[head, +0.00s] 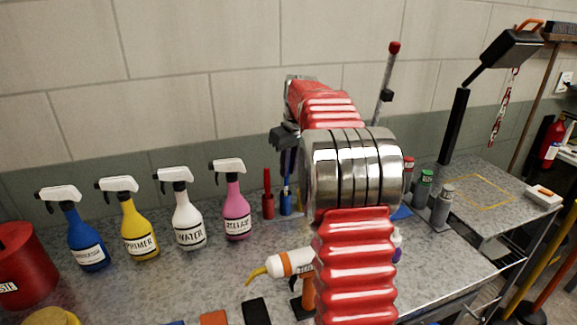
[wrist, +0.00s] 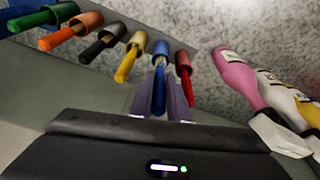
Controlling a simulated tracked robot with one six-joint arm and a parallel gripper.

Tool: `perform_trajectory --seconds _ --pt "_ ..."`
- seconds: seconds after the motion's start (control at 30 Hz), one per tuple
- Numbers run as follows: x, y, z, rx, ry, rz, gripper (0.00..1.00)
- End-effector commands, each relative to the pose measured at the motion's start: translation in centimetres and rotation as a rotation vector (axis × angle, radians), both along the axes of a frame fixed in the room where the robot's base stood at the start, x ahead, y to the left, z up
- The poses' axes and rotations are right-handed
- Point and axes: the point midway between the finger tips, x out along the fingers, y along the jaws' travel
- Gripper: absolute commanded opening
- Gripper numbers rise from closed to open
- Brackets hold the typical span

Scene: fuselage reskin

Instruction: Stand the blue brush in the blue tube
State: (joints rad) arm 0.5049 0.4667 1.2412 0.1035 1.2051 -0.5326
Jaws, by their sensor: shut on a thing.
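The blue brush (wrist: 159,92) is held between the two fingers of my gripper (wrist: 160,112) in the wrist view. Its far end reaches the mouth of the blue tube (wrist: 161,49) and appears to be inside it; how deep is hidden. In the head view my gripper (head: 287,160) points down above the blue tube (head: 286,207), with the blue brush (head: 286,190) about upright, in line with the tube. My arm hides part of this area.
A red tube (head: 268,207) with a red brush stands close beside the blue tube. In the wrist view a yellow brush (wrist: 126,66) stands on the other side, with several more in a row. A pink spray bottle (head: 236,212) and other bottles stand to the left.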

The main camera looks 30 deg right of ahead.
Motion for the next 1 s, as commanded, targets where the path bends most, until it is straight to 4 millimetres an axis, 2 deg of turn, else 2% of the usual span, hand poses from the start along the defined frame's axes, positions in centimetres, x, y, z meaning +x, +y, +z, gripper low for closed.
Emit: perform_trajectory --seconds 0.67,0.7,1.0 --pt "0.0 0.0 -1.2 0.0 0.0 0.0 0.0" --pt "0.0 0.0 -1.2 0.0 0.0 0.0 0.17" --pt "0.0 0.0 -1.2 0.0 0.0 0.0 0.37"
